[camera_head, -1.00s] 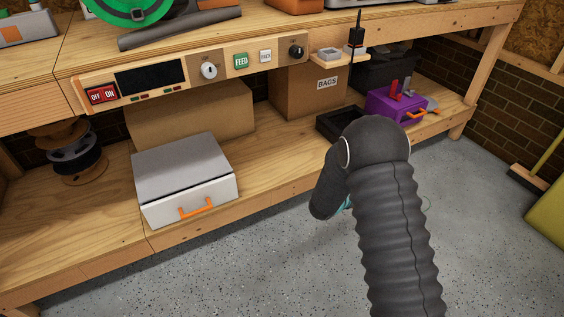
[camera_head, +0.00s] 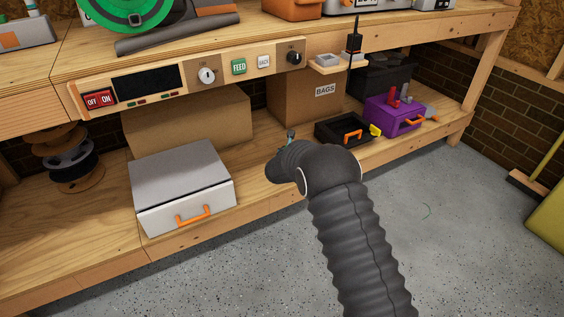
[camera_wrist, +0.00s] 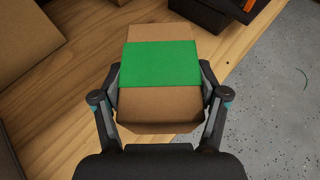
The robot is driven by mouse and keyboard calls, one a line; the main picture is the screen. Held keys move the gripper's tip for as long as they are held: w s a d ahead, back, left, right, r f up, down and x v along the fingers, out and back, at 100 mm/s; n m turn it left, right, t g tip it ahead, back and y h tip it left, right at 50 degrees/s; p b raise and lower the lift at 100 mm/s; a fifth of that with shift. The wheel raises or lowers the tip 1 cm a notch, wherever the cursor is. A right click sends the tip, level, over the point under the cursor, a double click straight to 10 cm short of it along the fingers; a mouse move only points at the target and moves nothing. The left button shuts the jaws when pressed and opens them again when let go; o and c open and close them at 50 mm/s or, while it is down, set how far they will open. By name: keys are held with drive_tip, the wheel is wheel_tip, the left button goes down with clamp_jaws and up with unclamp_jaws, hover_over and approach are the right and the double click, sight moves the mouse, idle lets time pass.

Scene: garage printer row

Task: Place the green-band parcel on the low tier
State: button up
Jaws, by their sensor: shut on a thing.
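The green-band parcel (camera_wrist: 158,105) is a brown cardboard box with a wide green band. In the wrist view it sits between the two fingers of my gripper (camera_wrist: 160,92), which are shut on its sides. In the head view my gripper (camera_head: 287,140) shows only in small part, and my arm hides the parcel. The low tier (camera_head: 262,168) is the wooden lower shelf of the bench; it also shows under the parcel in the wrist view (camera_wrist: 88,75). Whether the parcel touches the shelf, I cannot tell.
A white box with an orange handle (camera_head: 185,185) stands left on the shelf. A carton marked BAGS (camera_head: 300,100) stands behind my gripper. A black tray (camera_head: 325,130) and a purple box (camera_head: 393,118) stand to the right. Bare shelf lies beside the white box.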

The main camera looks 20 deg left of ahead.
drive_tip(key=shift+w+a+f, duration=0.3)
drive_tip(key=shift+a+f, duration=0.55)
drive_tip(key=shift+f, duration=0.35)
drive_tip(key=shift+w+a+f, duration=0.35)
drive_tip(key=shift+a+f, duration=0.55)
drive_tip(key=shift+f, duration=0.35)
drive_tip(key=shift+w+a+f, duration=0.3)
drive_tip(key=shift+a+f, duration=0.55)
drive_tip(key=shift+f, duration=0.35)
drive_tip(key=o, duration=1.5)
drive_tip(key=shift+f, duration=0.1)
drive_tip(key=shift+c, duration=0.2)
